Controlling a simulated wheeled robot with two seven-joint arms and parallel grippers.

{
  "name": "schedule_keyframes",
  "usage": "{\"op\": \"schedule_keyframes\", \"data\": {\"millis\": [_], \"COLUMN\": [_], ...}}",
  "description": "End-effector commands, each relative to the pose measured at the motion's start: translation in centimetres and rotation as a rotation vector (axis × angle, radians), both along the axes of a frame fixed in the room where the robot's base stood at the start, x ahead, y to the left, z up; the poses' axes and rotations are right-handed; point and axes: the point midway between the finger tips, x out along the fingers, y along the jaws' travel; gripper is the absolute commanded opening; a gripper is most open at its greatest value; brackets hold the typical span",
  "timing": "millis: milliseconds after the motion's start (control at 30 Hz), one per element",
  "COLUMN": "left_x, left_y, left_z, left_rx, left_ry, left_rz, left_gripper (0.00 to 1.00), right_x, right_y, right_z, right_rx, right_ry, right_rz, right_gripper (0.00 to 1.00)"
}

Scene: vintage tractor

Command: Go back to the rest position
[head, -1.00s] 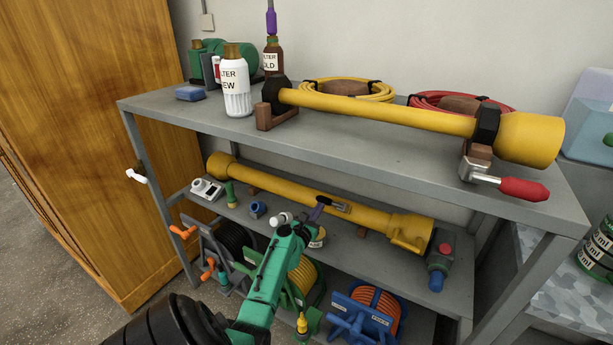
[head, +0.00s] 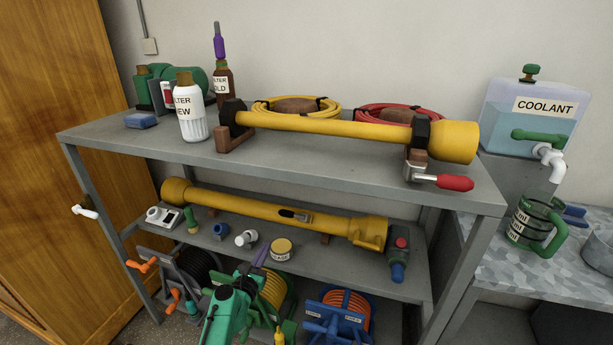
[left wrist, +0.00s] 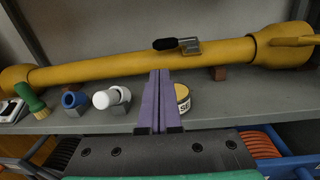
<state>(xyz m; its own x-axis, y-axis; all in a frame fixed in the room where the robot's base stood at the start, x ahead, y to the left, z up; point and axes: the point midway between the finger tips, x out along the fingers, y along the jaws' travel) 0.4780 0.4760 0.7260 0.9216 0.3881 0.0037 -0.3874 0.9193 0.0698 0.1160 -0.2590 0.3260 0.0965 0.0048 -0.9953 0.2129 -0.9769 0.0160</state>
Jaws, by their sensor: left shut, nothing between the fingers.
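My left gripper (head: 260,256) has purple fingers on a green arm that comes in from the bottom of the head view. The fingers are together with nothing between them. In the left wrist view the gripper (left wrist: 161,82) points at the lower shelf, in front of the yellow shaft (left wrist: 130,67) and between a white fitting (left wrist: 112,99) and a small yellow tin (left wrist: 184,98). I cannot tell whether it touches anything. My right gripper is not in view.
A grey two-level shelf (head: 300,155) carries a second yellow shaft (head: 330,127) and bottles on top. Hose reels (head: 340,315) stand below the lower shelf. A wooden cabinet (head: 50,120) is at the left, a coolant tank (head: 530,115) at the right.

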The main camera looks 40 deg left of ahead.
Motion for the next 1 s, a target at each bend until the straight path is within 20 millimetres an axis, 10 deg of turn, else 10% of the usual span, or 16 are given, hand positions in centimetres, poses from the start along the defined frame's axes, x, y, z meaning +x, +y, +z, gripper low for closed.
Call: {"op": "schedule_keyframes", "data": {"millis": [267, 467, 700, 867, 900, 1000], "left_x": [0.1, -2.2, -16.1, -29.0, -31.4, -35.5], "left_y": [-0.6, -7.5, -17.8, -21.0, -21.3, -21.6], "left_z": [-1.1, -12.6, -27.4, -31.8, -32.3, -32.8], "left_rx": [0.033, 0.477, 1.47, 2.203, -2.308, -2.122], "left_ry": [0.048, 0.534, 1.023, 0.83, -0.704, -0.368], "left_rz": [-0.016, -0.272, -1.105, -1.854, 1.977, 1.865], "left_gripper": [0.0, 0.0, 0.0, 0.0, 0.0, 0.0], "right_x": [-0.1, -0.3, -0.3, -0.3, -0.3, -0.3], "right_y": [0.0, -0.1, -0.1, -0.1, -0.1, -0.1], "right_z": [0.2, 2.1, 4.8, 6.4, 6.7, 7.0], "right_rx": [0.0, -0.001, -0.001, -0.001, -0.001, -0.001], "right_ry": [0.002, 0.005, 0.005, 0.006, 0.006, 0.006], "right_rz": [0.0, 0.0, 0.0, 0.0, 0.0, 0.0], "right_gripper": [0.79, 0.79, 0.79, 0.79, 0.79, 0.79]}}
